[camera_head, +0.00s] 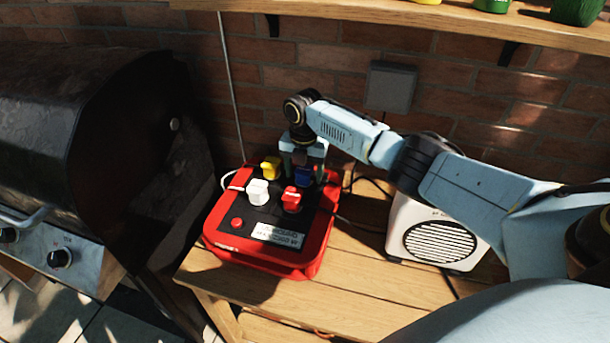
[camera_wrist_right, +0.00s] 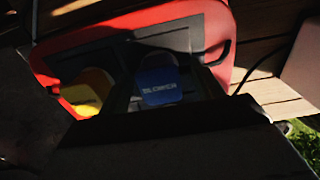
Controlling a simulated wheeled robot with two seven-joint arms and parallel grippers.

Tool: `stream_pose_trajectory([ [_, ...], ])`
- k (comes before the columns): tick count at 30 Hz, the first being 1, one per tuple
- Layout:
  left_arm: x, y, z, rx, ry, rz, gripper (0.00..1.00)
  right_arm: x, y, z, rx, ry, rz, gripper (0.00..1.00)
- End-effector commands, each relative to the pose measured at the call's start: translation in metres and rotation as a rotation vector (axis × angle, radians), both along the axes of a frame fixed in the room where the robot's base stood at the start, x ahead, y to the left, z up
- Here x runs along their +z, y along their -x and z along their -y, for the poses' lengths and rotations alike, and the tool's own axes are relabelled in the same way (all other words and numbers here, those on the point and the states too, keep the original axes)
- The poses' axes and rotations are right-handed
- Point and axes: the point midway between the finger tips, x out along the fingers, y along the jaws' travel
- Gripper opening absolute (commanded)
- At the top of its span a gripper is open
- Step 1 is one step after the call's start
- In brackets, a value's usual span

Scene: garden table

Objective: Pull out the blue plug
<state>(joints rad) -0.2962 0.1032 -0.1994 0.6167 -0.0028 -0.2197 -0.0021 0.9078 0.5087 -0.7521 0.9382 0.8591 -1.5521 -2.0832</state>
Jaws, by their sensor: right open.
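The blue plug (camera_head: 303,176) sits in the black top of a red power box (camera_head: 318,258), at its back right corner, partly hidden by my gripper. My right gripper (camera_head: 303,165) is over the blue plug, pointing down, with its jaws open. In the right wrist view the blue plug (camera_wrist_right: 158,80) shows between dark gripper parts, near the yellow plug (camera_wrist_right: 90,92); I cannot tell whether the fingers touch it. A yellow plug (camera_head: 270,168), a white plug (camera_head: 258,191) and a red plug (camera_head: 292,199) sit close by on the same box. My left gripper is not in view.
A white speaker-like box (camera_head: 440,243) stands to the right on the wooden table (camera_head: 350,300), below my right arm. A dark grill (camera_head: 80,130) stands at the left. A brick wall and a shelf (camera_head: 400,15) are behind. Cables run near the red box.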

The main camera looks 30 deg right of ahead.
Motion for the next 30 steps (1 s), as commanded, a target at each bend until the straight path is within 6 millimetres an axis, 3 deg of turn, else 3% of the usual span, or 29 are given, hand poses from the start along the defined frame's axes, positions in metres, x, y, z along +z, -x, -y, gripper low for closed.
stream_pose_trajectory([
  [2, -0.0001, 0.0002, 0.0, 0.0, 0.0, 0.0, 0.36, -0.0003, 0.0001, -0.0002, 0.0, 0.0, 0.0, 0.59],
  [15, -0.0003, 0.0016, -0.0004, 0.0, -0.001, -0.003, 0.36, 0.0001, -0.0001, -0.0002, 0.0, 0.0, 0.0, 0.03],
  [30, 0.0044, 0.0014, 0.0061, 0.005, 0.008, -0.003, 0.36, 0.0049, -0.0002, -0.0001, 0.0, 0.0, 0.0, 0.03],
])
